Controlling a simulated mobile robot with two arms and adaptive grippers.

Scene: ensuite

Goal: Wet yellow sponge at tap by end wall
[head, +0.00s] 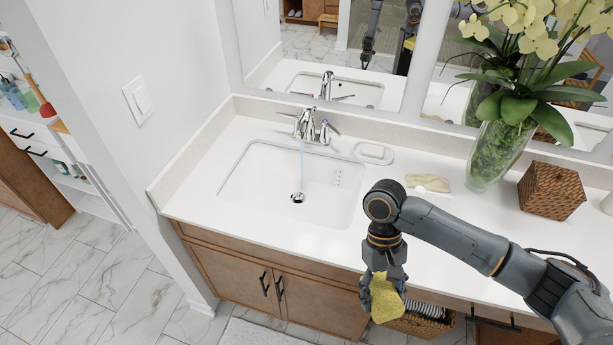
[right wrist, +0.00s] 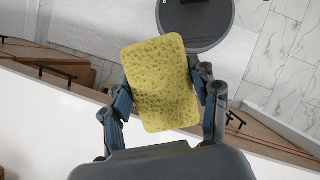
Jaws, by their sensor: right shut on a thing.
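My right gripper (head: 383,280) is shut on the yellow sponge (head: 386,300), in front of the counter's front edge and to the right of the sink. In the right wrist view the sponge (right wrist: 160,84) sits between the two fingers (right wrist: 163,95). The tap (head: 309,125) by the end wall is running, and a thin stream of water (head: 302,165) falls into the white sink (head: 255,185) near the drain. The sponge is apart from the stream. My left gripper does not show at the counter.
A soap dish (head: 373,153) and a pale folded cloth or sponge-like item (head: 428,182) lie right of the sink. A glass vase with orchids (head: 497,150) and a wicker box (head: 550,190) stand further right. A mirror (head: 330,60) is behind. The counter's front strip (head: 300,245) is clear.

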